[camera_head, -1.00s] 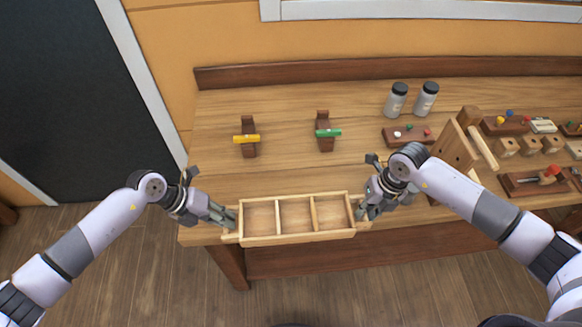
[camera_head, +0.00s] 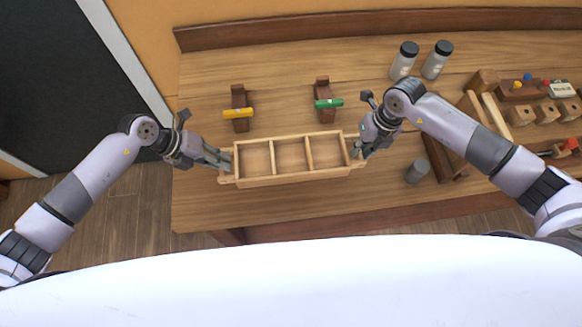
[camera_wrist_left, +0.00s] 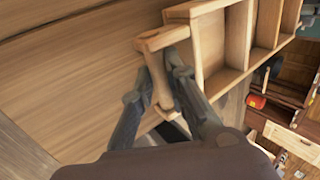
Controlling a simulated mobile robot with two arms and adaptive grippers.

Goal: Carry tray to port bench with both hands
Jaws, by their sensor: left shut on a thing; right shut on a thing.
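The wooden tray (camera_head: 292,180) has three empty compartments and lies across the front of the bench (camera_head: 205,205) in the head view. I cannot tell whether it touches the bench top. My left gripper (camera_head: 226,164) is shut on the handle at the tray's left end. In the left wrist view the tray (camera_wrist_left: 207,45) shows at the top, with its handle between the fingers of my left gripper (camera_wrist_left: 170,90). My right gripper (camera_head: 358,154) is shut on the tray's right end; its fingertips are partly hidden by the gripper body.
Behind the tray stand a brown holder with a yellow bar (camera_head: 238,112) and one with a green bar (camera_head: 328,103). Two grey jars (camera_head: 404,62) stand at the back right. A grey cylinder (camera_head: 417,171) and several wooden blocks and racks crowd the right side. The bench's left end is clear.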

